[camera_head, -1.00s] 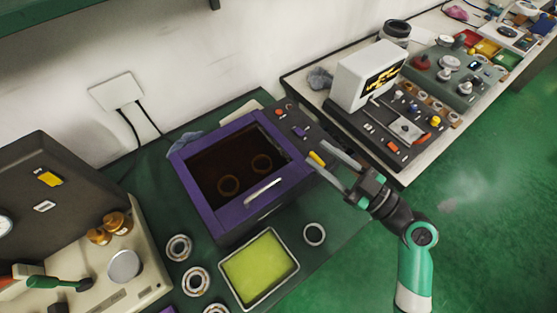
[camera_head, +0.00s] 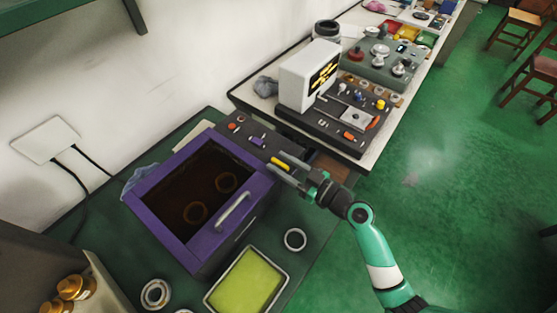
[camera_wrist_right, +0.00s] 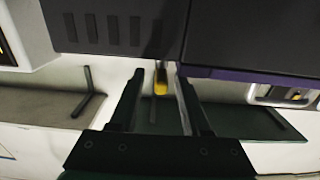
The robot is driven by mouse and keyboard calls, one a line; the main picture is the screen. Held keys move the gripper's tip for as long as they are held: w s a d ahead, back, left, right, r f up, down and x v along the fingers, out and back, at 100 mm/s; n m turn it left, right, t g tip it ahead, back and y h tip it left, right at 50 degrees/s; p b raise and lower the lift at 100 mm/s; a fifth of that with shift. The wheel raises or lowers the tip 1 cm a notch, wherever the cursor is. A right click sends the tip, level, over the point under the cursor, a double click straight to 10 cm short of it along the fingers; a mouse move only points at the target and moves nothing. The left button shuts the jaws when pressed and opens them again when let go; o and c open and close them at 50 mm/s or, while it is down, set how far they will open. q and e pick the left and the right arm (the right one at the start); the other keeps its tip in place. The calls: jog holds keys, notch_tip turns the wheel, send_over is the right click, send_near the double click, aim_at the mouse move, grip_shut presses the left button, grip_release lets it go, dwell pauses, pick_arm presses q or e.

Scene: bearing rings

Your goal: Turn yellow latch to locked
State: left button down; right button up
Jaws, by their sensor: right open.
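The yellow latch (camera_head: 281,162) sits on the dark control strip beside the purple-framed oven box (camera_head: 210,236). My right gripper (camera_head: 277,174) is open, with its fingers close to the yellow latch in the head view. In the right wrist view the yellow latch (camera_wrist_right: 161,85) shows between the two open fingertips (camera_wrist_right: 158,76), beyond them; I cannot tell whether they touch it. A purple latch (camera_head: 258,141) is on the same strip. Two rings show dimly through the box's dark window. My left gripper is not in view.
A yellow-green tray (camera_head: 247,281) and a dark-centred ring (camera_head: 295,239) lie on the green table in front of the box. Green floor is open at right.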

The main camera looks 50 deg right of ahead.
jog(key=shift+w+a, duration=0.1)
jog(key=shift+w, duration=0.5)
grip_shut()
